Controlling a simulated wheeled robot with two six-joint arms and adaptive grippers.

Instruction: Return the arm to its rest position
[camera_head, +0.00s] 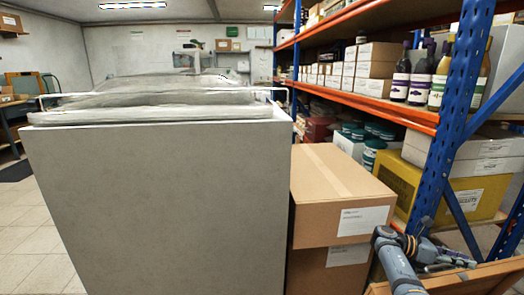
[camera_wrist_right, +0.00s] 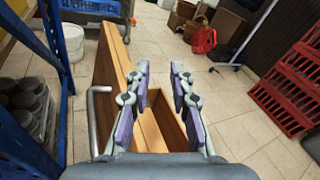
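My right arm comes in at the lower right of the head view, and its gripper (camera_head: 452,260) is beside the blue rack upright, above a wooden edge. In the right wrist view the two fingers of the right gripper (camera_wrist_right: 160,70) stand apart with nothing between them. They are over or in front of an open wooden box (camera_wrist_right: 112,55) with a metal handle on its side; I cannot tell whether they touch it. My left arm and left gripper do not show in either view.
A large grey block (camera_head: 160,200) fills the left and middle. Stacked cardboard boxes (camera_head: 325,205) stand close to the right arm. The rack's blue upright (camera_head: 455,100) and orange shelf (camera_head: 365,105) with bottles (camera_head: 420,78) are near. Red crates (camera_wrist_right: 290,85) stand at right; tiled floor (camera_wrist_right: 240,130) is clear.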

